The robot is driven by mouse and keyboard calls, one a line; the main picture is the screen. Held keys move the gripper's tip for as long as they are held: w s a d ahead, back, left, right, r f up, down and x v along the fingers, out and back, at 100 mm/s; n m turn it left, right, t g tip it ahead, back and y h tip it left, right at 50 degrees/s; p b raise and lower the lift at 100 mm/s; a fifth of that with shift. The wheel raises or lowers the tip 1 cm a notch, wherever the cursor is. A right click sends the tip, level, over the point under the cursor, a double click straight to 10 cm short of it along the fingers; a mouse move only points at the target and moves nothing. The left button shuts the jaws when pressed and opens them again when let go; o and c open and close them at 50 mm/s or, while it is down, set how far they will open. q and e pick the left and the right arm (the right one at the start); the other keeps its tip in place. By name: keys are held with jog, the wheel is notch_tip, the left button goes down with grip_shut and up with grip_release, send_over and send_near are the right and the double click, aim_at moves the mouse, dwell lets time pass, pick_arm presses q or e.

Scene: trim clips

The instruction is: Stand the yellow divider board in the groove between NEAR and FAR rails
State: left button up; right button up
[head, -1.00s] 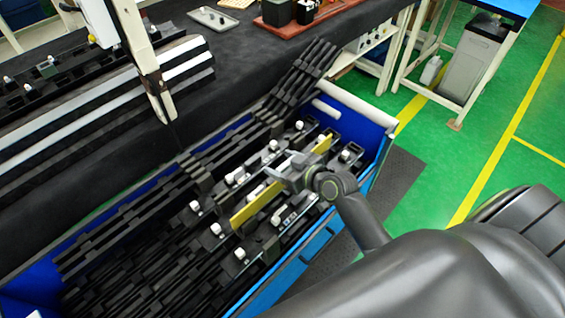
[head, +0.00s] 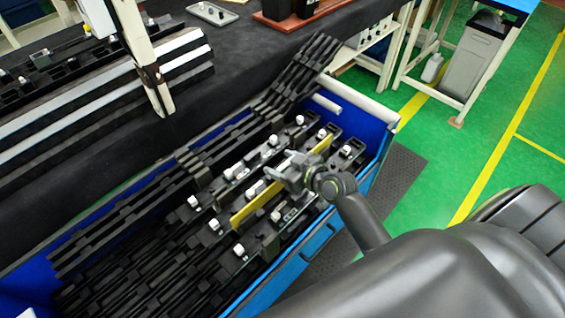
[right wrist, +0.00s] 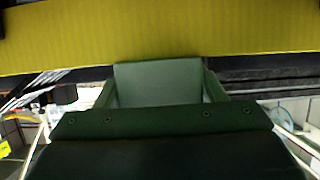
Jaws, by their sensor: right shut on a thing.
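The yellow divider board (head: 259,203) is a long thin strip standing on edge in the blue bin, among the black trim parts. It runs diagonally from lower left to upper right in the head view. My right gripper (head: 290,172) is shut on the board near its middle and hides part of it. In the right wrist view the board (right wrist: 160,40) crosses the whole width just beyond the fingers. The NEAR and FAR rails and the groove cannot be told apart from the black parts, and the board's lower edge is hidden. My left gripper is not in view.
The blue bin (head: 375,118) holds rows of black trim parts with white clips (head: 193,201) on both sides of the board. A dark workbench (head: 250,55) stands behind it. A pale post (head: 138,40) rises at upper left.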

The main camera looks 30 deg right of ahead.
jog(key=shift+f+b, duration=1.5)
jog(key=shift+f, duration=0.15)
jog(key=o, duration=1.1)
jog(key=shift+s, duration=0.15)
jog(key=v, duration=1.7)
jog(key=shift+s+d, duration=0.1)
jog(key=shift+s, duration=0.05)
